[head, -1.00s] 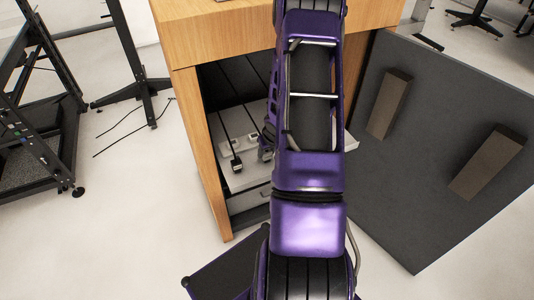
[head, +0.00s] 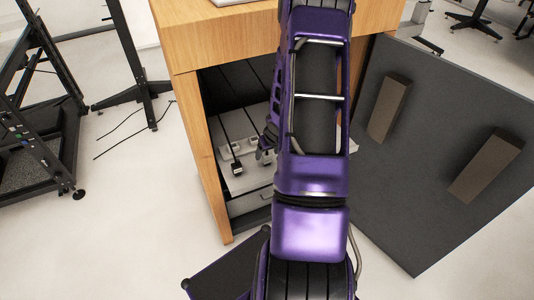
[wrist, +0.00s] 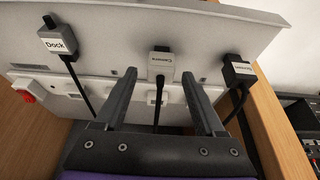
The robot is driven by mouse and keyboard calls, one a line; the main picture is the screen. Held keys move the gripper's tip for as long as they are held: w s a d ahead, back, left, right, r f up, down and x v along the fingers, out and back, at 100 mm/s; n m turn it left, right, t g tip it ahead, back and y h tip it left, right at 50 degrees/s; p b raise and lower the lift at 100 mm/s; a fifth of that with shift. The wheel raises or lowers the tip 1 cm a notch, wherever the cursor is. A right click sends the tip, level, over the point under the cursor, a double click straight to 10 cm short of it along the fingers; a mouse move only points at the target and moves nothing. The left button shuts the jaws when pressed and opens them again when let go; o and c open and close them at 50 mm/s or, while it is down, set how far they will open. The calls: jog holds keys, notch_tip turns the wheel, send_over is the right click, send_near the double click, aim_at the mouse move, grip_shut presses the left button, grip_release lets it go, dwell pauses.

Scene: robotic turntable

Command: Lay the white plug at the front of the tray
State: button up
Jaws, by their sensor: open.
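The white plug (wrist: 161,64), its label reading something like "Camera", lies on the pale grey tray (wrist: 115,45) in the wrist view. Its black cable runs back between my fingers. My gripper (wrist: 159,76) is open, one finger on each side of the plug's line, with the tips near its cable end. I cannot tell whether either finger touches it. In the head view my gripper (head: 265,150) shows only partly beside my arm, over the tray inside the wooden cabinet. My arm hides much of the tray there.
A plug labelled "Dock" (wrist: 57,43) lies left of the white plug, and a black plug (wrist: 238,70) lies right. A pale strip with a red switch (wrist: 27,95) runs behind my fingers. The cabinet's wooden side (head: 205,150) and the open dark door (head: 430,150) flank the space.

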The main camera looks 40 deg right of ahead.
jog(key=p+v, duration=0.3)
jog(key=v, duration=0.7)
